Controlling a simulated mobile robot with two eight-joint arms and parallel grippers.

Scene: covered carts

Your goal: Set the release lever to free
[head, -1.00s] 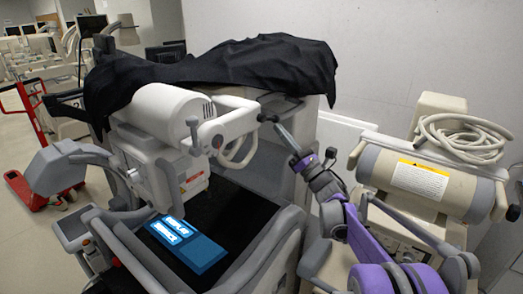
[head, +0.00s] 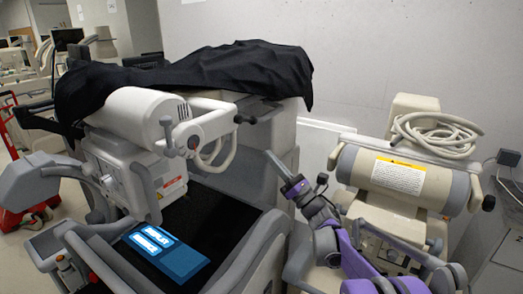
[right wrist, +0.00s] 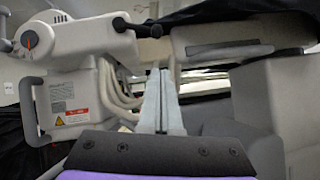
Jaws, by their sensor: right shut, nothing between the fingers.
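A pale lever arm with a black knob (head: 242,118) sticks out to the right from the round hub (head: 193,141) of the cart's white machine head. The right wrist view shows the same black knob (right wrist: 148,30) and the hub with a red pointer mark (right wrist: 29,42). Which part is the release lever, and its setting, I cannot tell for sure. My right gripper (head: 270,156) is shut and empty, below and to the right of the knob, apart from it. Its closed fingers (right wrist: 160,74) show in the right wrist view, below the knob. My left gripper is not in view.
A black cloth (head: 200,72) covers the top of the cart. A blue panel (head: 168,254) lies in its dark tray. A pale wall is behind.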

